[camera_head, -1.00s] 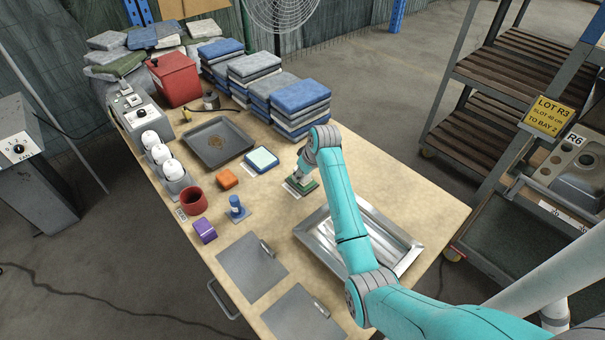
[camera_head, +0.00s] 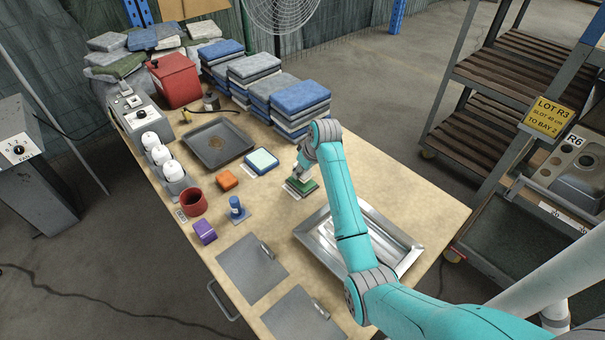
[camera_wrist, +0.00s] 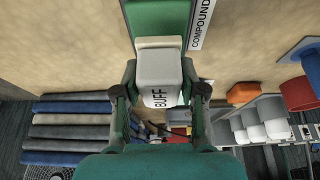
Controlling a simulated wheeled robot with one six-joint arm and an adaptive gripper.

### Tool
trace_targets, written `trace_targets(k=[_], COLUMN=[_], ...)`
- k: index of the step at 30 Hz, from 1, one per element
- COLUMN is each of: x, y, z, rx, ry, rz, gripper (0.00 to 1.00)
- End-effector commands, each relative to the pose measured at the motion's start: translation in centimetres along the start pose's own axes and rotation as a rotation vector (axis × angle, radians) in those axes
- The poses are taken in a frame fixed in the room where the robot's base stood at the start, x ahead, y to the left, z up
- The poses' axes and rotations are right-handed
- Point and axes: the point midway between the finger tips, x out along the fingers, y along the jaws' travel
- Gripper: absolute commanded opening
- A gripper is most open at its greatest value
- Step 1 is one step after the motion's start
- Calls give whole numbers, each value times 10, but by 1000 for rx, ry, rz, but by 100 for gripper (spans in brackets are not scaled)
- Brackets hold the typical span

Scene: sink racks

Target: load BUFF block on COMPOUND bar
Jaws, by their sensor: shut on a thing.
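The BUFF block (camera_wrist: 160,72) is a pale grey block with its name printed on it and a cream face at one end. My gripper (camera_wrist: 160,92) is shut on it, a finger on each side. The green COMPOUND bar (camera_wrist: 160,16) lies flat behind the block in the wrist view, beside a white COMPOUND label (camera_wrist: 202,22). In the head view my gripper (camera_head: 304,172) is right over the green bar (camera_head: 302,188) on the bench; the block is mostly hidden there. I cannot tell whether block and bar touch.
A metal tray (camera_head: 404,250) lies right of the bar, partly under my arm. A pale-topped blue block (camera_head: 262,159), an orange block (camera_head: 227,180), a red cup (camera_head: 193,201), a blue stamp-like piece (camera_head: 236,207) and a purple block (camera_head: 204,231) stand left. Folded cloth stacks (camera_head: 300,97) stand behind.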

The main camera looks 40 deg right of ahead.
Motion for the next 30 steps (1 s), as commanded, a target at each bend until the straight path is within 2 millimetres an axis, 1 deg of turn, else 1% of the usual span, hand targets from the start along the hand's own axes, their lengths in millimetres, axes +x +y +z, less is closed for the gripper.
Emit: trace_targets(k=[18,22,30], x=[-39,-42,-42], y=[0,0,0], z=[-16,-18,-18], rx=[0,0,0], ry=[2,1,1], rz=[1,0,0], gripper=[13,13,13])
